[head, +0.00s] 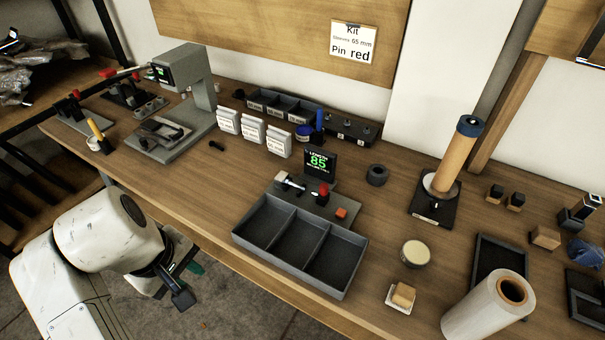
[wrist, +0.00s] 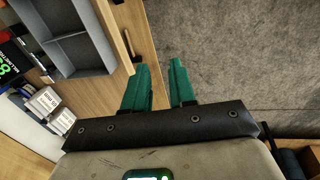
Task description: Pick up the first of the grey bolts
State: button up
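My gripper (wrist: 158,72) has two green fingers set apart with nothing between them, over the floor beyond the bench's front edge. In the head view, my gripper (head: 188,275) hangs beside the bench at the lower left, its fingers mostly hidden. A dark rack (head: 352,134) at the back of the bench holds several small upright pieces; they may be the grey bolts, but they are too small to be sure. My gripper is far from this rack. An empty three-compartment grey tray (head: 301,248) stands at the bench's front edge; part of it shows in the wrist view (wrist: 80,70).
A green-lit length display (head: 320,164) and a small fixture (head: 305,198) stand behind the tray. White labelled packets (head: 252,132) stand before small bins (head: 283,106). A grey press (head: 186,95) is at left. A tall brown roll (head: 458,155) is at right.

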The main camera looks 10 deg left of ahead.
aim_at(287, 183)
jog(key=i+l, duration=0.35)
jog(key=i, duration=0.2)
jog(key=i+l, duration=0.35)
jog(key=i, duration=0.2)
